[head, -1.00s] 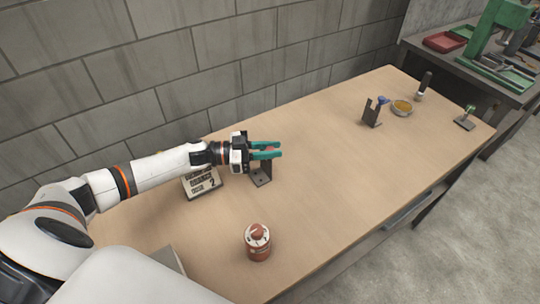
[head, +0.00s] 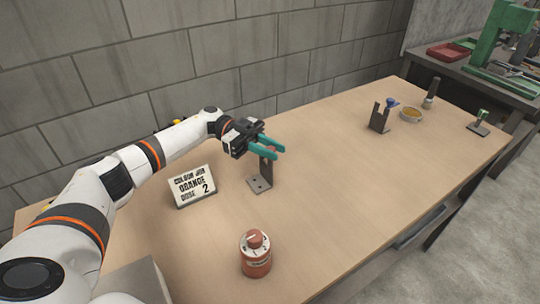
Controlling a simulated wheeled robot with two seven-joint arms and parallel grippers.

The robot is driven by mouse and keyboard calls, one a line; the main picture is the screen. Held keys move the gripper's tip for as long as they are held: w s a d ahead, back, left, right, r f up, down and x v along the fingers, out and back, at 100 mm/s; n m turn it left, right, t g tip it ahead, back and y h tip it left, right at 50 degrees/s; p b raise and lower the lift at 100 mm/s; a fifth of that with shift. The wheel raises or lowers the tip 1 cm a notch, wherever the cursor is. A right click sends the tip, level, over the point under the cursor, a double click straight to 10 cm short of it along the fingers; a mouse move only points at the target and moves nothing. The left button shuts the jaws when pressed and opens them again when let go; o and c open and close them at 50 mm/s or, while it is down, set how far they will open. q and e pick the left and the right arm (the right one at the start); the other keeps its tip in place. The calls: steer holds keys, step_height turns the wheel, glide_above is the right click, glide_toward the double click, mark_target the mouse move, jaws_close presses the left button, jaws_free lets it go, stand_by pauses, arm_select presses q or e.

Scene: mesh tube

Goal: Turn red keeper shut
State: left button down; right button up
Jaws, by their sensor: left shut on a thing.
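My left gripper (head: 270,148), with teal fingers, is at the top of a dark metal bracket (head: 265,176) that stands on the bench. Its fingers are shut on a small reddish piece at the bracket's top, which looks like the red keeper (head: 269,152). The fingers hide most of this piece, so I cannot tell its exact angle. My right gripper is not in view.
A sign (head: 194,186) reading "COLOUR JOB ORANGE DOSE 2" stands left of the bracket. A red dial-topped canister (head: 256,254) stands in front. The bench middle is clear.

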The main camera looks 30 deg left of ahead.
arm_select(q)
steer(key=shift+g, duration=0.3)
steer(key=c, duration=1.2)
jaws_free()
steer(key=shift+c, duration=0.2)
steer(key=shift+r, duration=0.1)
